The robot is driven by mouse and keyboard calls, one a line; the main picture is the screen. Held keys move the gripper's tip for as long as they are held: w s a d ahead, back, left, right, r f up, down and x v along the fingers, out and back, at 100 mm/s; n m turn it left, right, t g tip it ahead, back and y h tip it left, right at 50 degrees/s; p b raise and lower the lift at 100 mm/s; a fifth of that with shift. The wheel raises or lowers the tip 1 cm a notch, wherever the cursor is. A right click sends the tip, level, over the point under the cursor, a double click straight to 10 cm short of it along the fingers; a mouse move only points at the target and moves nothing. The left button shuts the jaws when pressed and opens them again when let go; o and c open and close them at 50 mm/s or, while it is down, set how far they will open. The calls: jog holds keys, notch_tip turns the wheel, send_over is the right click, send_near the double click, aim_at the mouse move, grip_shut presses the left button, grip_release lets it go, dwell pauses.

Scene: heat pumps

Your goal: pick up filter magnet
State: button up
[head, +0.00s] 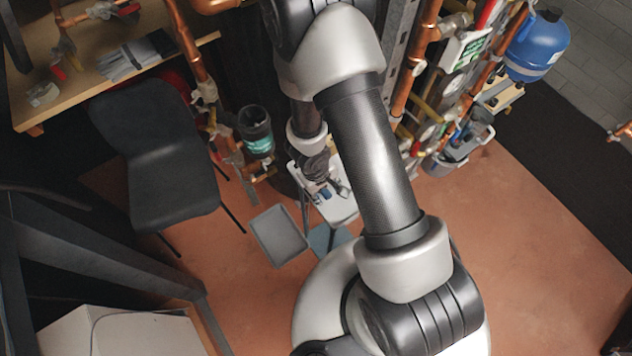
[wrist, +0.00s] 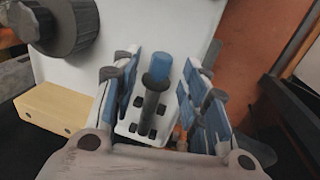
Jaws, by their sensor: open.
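What looks like the filter magnet (wrist: 157,84), a slim dark rod with a flared dark collar and a blue cylindrical end, shows in the middle of the wrist view. My gripper (wrist: 158,70) is open, with its blue-padded fingers on either side of the rod and gaps visible on both sides. The rod lies in line with the fingers in the picture; I cannot tell how far below them it is. In the head view my gripper (head: 318,181) is over a small white table (head: 342,207), and the magnet cannot be clearly made out there.
A dark ridged round part (wrist: 70,25) and a yellowish block (wrist: 58,108) are at the wrist view's left. In the head view, a black chair (head: 165,150) and a grey tray (head: 278,235) stand left of the table. Copper pipes (head: 405,85) rise behind. Floor at right is clear.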

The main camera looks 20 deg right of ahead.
jog(key=shift+w+d+f+b, duration=0.15)
jog(key=shift+f+b, duration=0.3)
jog(key=shift+f, duration=0.8)
jog(key=shift+r, duration=0.1)
jog(key=shift+c, duration=0.6)
jog(key=c, duration=0.8)
